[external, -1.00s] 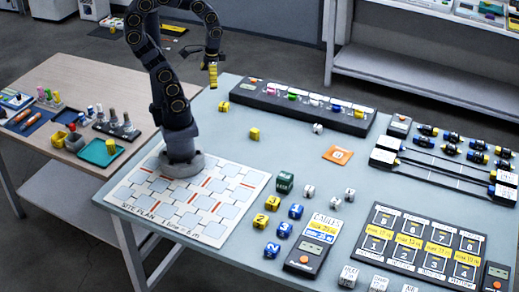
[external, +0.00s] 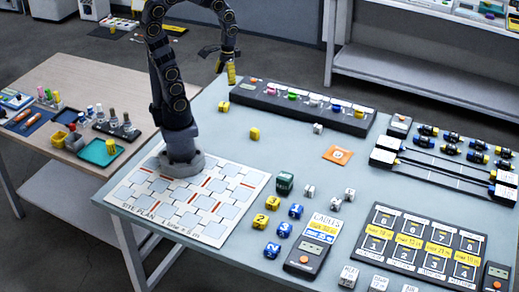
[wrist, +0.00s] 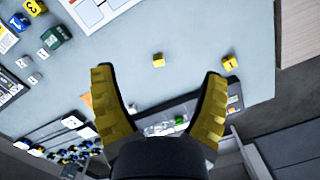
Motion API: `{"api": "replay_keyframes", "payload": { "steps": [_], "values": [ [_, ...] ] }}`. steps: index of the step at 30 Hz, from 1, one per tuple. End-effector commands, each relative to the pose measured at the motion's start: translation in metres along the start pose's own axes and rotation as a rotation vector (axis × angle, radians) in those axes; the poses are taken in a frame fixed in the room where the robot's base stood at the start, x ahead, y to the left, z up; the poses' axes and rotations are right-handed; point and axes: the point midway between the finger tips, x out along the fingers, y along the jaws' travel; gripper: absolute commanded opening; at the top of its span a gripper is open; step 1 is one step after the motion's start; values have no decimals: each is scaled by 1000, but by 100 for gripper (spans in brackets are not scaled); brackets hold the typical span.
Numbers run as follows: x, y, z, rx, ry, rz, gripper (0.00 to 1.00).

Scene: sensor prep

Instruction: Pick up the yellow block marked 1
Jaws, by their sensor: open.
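A yellow block (external: 224,107) sits near the far left edge of the blue-grey table. In the wrist view this block (wrist: 229,63) has a dark mark that looks like a 1, and lies just beyond the right fingertip. A second yellow block (external: 254,134) sits nearer the table's middle; it also shows in the wrist view (wrist: 158,60), between and beyond the fingertips, with no readable mark. My gripper (external: 231,76) has yellow fingers and hangs above the table's far left part. In the wrist view my gripper (wrist: 160,75) is open and empty, apart from both blocks.
A long dark rack (external: 300,106) with coloured pieces lies along the back edge, close to my gripper. An orange card (external: 337,154) and small white cubes (external: 318,128) lie to the right. Open table surrounds the second yellow block.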

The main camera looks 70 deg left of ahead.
Motion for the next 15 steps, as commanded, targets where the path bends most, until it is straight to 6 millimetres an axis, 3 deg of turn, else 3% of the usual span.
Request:
{"api": "replay_keyframes", "payload": {
  "steps": [1, 6, 12, 15],
  "values": [
    [9, -12, -19, -65, -6, 8, 75],
    [40, -62, -77, -251, 29, 27, 75],
    [96, -138, -120, -467, 64, 43, 75],
    [129, -176, -129, -569, 78, 48, 75]
  ]
}}
